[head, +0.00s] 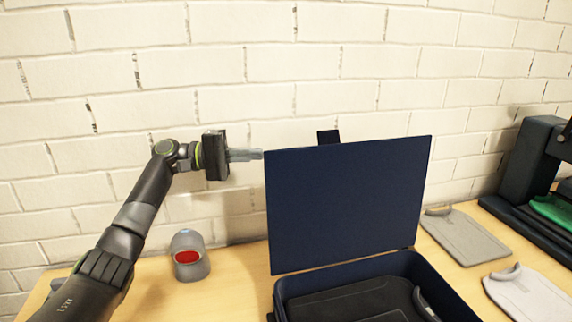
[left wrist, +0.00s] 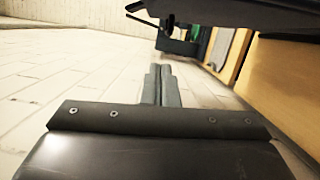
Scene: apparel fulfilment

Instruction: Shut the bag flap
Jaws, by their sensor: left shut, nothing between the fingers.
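The bag is a dark blue box-like case (head: 437,272) on the wooden table, with its flap (head: 345,205) standing raised at the back, leaning slightly. A small dark tab (head: 328,137) sticks up at the flap's top edge. My left gripper (head: 260,155) is shut and empty, its fingertips at the flap's upper left corner. Whether they touch the flap I cannot tell. In the left wrist view the closed fingers (left wrist: 161,84) point away from the camera, and a dark panel, probably the flap, crosses the top right. My right gripper is not in view.
Inside the bag lies a dark item (head: 345,302). A grey container with a red front (head: 189,257) stands left of the bag. Grey boards (head: 464,240) lie right of it, near a dark machine (head: 530,165) with green cloth (head: 555,210). A brick wall stands close behind.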

